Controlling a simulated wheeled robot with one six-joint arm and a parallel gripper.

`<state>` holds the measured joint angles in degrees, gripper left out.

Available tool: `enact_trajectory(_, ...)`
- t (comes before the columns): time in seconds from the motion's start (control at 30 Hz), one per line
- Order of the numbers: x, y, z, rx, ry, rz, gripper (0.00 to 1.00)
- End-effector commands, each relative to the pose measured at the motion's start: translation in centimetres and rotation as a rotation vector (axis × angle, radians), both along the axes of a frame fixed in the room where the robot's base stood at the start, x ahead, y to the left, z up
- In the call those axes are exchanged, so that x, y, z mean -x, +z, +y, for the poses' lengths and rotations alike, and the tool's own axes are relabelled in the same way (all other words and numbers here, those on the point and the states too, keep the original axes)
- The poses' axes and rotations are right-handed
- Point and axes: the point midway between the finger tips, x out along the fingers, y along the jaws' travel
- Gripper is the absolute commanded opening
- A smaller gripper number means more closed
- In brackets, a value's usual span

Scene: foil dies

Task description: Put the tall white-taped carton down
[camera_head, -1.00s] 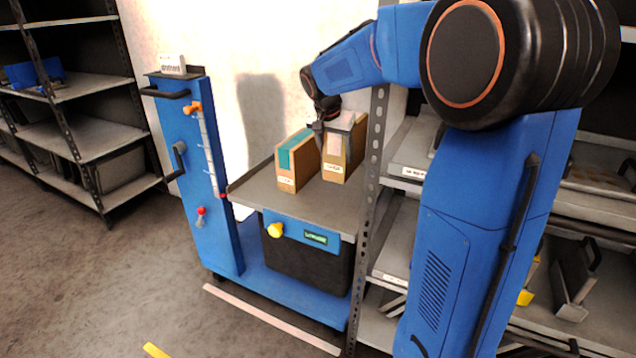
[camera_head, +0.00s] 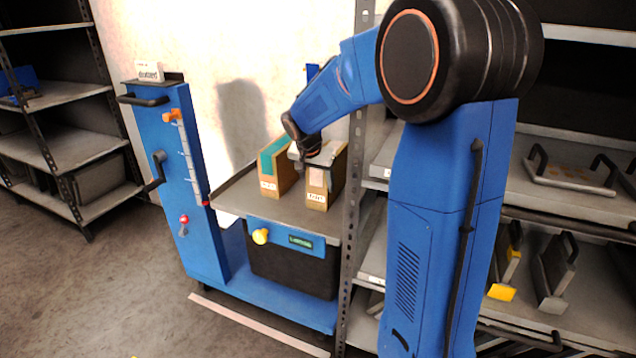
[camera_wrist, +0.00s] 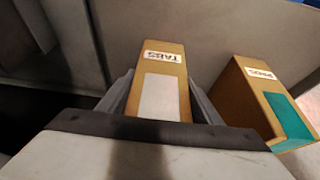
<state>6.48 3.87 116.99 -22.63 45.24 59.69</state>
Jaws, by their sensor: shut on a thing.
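The tall white-taped carton (camera_head: 317,187) is brown cardboard with a pale tape strip and a label. It stands upright at the right of the grey cart top (camera_head: 255,204); whether its base touches cannot be told. In the wrist view the white-taped carton (camera_wrist: 160,72) has a label reading TABS. My gripper (camera_head: 308,158) is at its upper end, and in the wrist view my gripper (camera_wrist: 160,98) has a finger along each side, shut on it. The carton's lower part is hidden there.
A teal-taped carton (camera_head: 272,175) stands just left, with a narrow gap; it also shows in the wrist view (camera_wrist: 262,100). A shelf post (camera_head: 352,180) rises close on the right. The cart top's front left is clear. The cart's blue column (camera_head: 178,150) stands left.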

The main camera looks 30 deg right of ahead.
Motion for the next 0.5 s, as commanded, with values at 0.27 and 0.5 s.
enact_trajectory(0.27,0.00,-0.11,0.00,0.000,0.000,0.000,0.75)
enact_trajectory(0.5,0.00,-0.11,0.00,0.000,0.000,0.000,0.77)
